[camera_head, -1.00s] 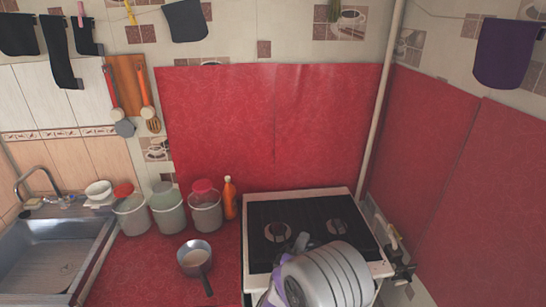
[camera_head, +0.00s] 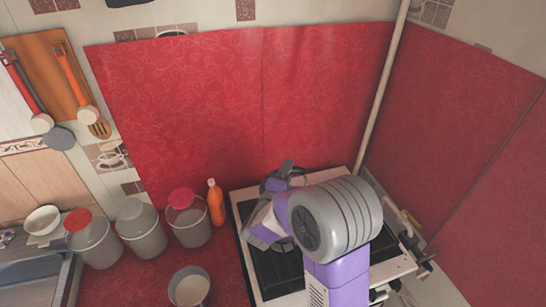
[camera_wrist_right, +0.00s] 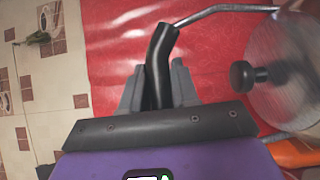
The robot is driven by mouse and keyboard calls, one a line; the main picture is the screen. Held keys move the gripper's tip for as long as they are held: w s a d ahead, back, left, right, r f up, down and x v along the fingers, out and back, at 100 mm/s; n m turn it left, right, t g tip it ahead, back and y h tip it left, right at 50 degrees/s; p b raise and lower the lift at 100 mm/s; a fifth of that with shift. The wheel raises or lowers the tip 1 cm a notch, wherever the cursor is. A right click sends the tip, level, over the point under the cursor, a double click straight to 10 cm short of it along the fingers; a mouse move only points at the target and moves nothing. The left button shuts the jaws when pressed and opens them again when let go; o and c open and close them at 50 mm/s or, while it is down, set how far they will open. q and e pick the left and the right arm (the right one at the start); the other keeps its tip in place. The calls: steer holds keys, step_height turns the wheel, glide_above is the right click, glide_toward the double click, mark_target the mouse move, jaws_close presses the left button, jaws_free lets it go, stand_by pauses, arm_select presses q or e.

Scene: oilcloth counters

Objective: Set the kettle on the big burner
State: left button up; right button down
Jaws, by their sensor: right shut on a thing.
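In the right wrist view, the metal kettle (camera_wrist_right: 288,75) shows its shiny lid and black knob at the right. Its curved black handle (camera_wrist_right: 160,50) lies between the fingers of my right gripper (camera_wrist_right: 158,88), which is shut on it. In the head view my right gripper (camera_head: 273,190) is over the back left part of the stove (camera_head: 262,268). My arm covers most of the stove top there, so the burners are largely hidden. I cannot tell whether the kettle touches the stove. My left gripper is not in view.
An orange bottle (camera_head: 216,203) stands close to the stove's left edge. Several lidded buckets line the wall further left, with a saucepan (camera_head: 189,290) in front. A pipe (camera_head: 385,85) and red wall panels bound the back and right.

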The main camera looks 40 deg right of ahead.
steer(key=shift+w+d+r, duration=0.1)
steer(key=shift+w+r, duration=0.05)
steer(key=shift+w, duration=0.1)
steer(key=shift+s+f+b, duration=0.2)
steer(key=shift+f+b, duration=0.35)
steer(key=shift+f, duration=0.2)
steer(key=shift+w+f+b, duration=0.1)
steer(key=shift+f+b, duration=1.5)
steer(key=shift+f, duration=1)
steer(key=shift+f+b, duration=0.55)
steer(key=shift+b, duration=0.1)
steer(key=c, duration=0.9)
jaws_free()
steer(key=shift+r, duration=0.1)
steer(key=shift+o, duration=0.6)
steer(key=shift+f, duration=0.2)
